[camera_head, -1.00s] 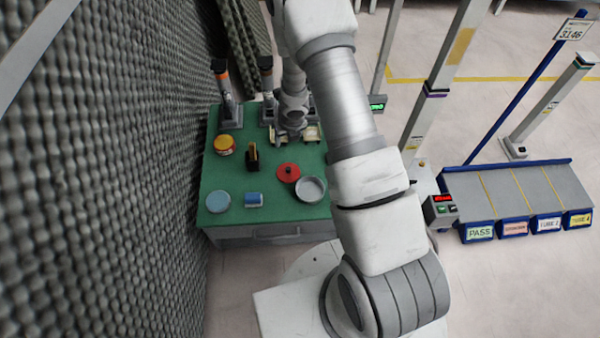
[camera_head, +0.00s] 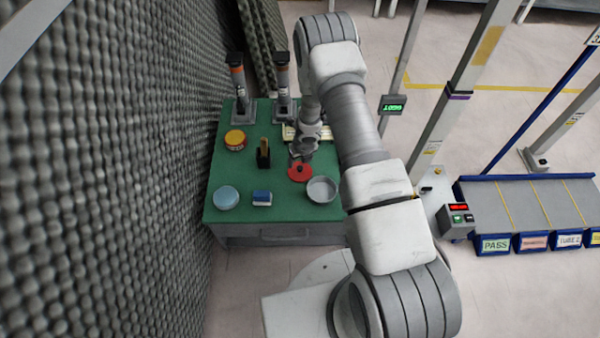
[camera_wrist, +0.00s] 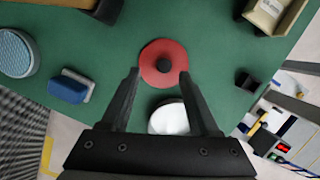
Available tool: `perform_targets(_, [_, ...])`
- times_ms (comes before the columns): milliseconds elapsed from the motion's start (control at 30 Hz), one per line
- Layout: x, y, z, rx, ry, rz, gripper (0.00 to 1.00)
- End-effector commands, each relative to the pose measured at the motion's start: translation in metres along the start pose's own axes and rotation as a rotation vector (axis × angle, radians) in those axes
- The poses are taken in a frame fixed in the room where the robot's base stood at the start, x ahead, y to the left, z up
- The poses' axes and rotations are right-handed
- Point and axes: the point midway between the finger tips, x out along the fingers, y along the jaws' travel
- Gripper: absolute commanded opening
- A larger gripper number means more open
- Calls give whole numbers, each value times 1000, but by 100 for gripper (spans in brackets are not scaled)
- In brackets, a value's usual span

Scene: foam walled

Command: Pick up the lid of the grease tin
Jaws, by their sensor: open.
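A red round lid with a black knob (camera_head: 300,173) lies flat on the green tabletop. In the wrist view the red lid (camera_wrist: 150,53) lies just past my fingertips, its knob between their lines. An open grey round tin (camera_head: 322,189) stands beside it, nearer the table's front edge. The tin shows pale between my fingers in the wrist view (camera_wrist: 168,120). My gripper (camera_head: 301,157) is open and empty above the lid; its two fingers (camera_wrist: 160,74) point down at it. I cannot tell the exact height gap.
The green table (camera_head: 245,177) also holds a yellow-and-red tin (camera_head: 235,140), a dark block with an upright tan piece (camera_head: 263,154), a light-blue round dish (camera_head: 226,197) and a blue block (camera_head: 262,198). A grey foam wall (camera_head: 110,170) rises close on the left.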

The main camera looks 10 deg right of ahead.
Motion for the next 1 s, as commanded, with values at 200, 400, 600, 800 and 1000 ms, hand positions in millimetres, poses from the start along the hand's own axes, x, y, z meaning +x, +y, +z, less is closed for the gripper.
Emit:
perform_targets(200, [31,-7,-6,4,1,1,62])
perform_targets(400, [50,-8,-5,4,0,0,62])
perform_targets(600, [52,-8,-4,1,0,0,62])
perform_targets(800, [51,-8,-4,1,0,0,40])
perform_targets(1000, [51,-8,-4,1,0,0,4])
